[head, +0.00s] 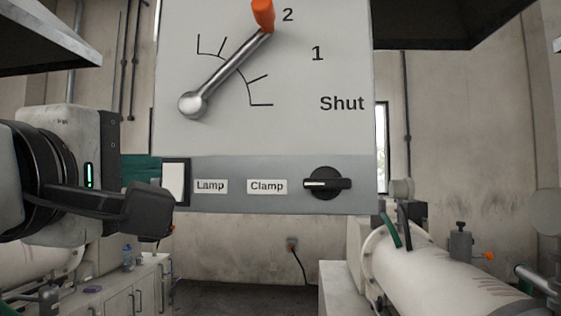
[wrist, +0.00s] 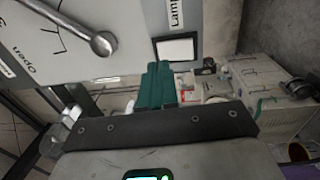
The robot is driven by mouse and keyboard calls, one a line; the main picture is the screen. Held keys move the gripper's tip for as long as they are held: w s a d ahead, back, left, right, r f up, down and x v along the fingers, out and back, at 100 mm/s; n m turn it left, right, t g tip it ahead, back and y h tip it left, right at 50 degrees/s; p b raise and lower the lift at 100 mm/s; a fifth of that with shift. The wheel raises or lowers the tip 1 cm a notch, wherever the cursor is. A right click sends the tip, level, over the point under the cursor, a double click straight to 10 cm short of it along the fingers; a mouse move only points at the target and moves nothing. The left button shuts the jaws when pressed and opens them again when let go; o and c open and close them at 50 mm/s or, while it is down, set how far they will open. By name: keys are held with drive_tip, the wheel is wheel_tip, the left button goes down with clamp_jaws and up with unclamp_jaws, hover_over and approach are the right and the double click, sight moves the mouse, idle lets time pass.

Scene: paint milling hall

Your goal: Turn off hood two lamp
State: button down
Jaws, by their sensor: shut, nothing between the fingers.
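A grey control panel (head: 250,130) fills the upper middle of the head view. At its lower left is a white rocker switch (head: 174,182) in a dark frame, beside a "Lamp" label (head: 210,186). My gripper (wrist: 158,68) has green fingers, shut with nothing between them. In the wrist view the fingertips point toward the white switch (wrist: 176,48), just below it in the picture; I cannot tell whether they touch. In the head view my dark hand is at the left, beside the panel's lower left corner. Whether the lamp is lit does not show.
The panel also has a metal lever (head: 225,75) with an orange tip, set toward "2", and a black clamp knob (head: 327,184) with a "Clamp" label (head: 267,186). Dark hoods hang at the upper left and right. A pale cylindrical machine (head: 440,265) stands lower right.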

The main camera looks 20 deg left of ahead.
drive_tip(key=r+b+v, duration=0.2)
drive_tip(key=v, duration=0.7)
drive_tip(key=shift+s+d, duration=0.15)
drive_tip(key=shift+s, duration=0.25)
